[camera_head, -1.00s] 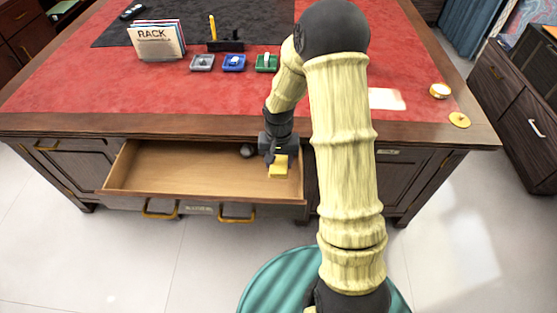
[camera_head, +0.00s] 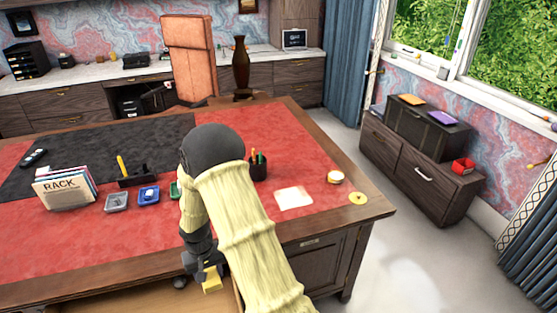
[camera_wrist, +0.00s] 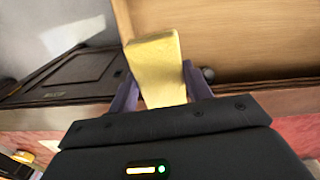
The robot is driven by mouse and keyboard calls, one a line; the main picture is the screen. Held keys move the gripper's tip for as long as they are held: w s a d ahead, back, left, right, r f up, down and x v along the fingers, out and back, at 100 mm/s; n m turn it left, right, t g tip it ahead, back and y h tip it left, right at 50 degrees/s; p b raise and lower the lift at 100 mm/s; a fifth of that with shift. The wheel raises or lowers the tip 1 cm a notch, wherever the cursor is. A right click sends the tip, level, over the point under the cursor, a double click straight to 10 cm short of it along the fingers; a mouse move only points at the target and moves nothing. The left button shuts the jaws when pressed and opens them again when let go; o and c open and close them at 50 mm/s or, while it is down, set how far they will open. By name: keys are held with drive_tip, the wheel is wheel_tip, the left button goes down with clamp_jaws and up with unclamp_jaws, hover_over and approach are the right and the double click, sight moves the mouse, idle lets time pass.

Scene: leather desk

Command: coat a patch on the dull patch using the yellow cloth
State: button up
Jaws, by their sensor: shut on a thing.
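In the wrist view the cloth (camera_wrist: 157,62) stands out between the two fingers of my gripper (camera_wrist: 158,88). The dull patch (camera_head: 294,197), a pale whitish rectangle, lies on the red leather at the right of the desk. The cloth is apart from it, nearer the front and to the left. An open round tin (camera_head: 335,177) and a yellow disc, perhaps its lid (camera_head: 358,198), are right of the patch.
A dark round thing (camera_head: 180,282) is in the drawer beside my gripper. A pencil cup (camera_head: 258,167) stands left of and behind the patch. Small trays (camera_head: 148,196) and a folder rack (camera_head: 66,190) stand left of my arm. The leather around the patch is clear.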

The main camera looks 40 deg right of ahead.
sight(209, 275)
wheel_tip(209, 275, up, 12)
drive_tip(key=n+p, duration=0.2)
drive_tip(key=p, duration=1.5)
drive_tip(key=shift+s+p, duration=0.25)
drive_tip(key=shift+p, duration=0.1)
drive_tip(key=shift+f, duration=0.1)
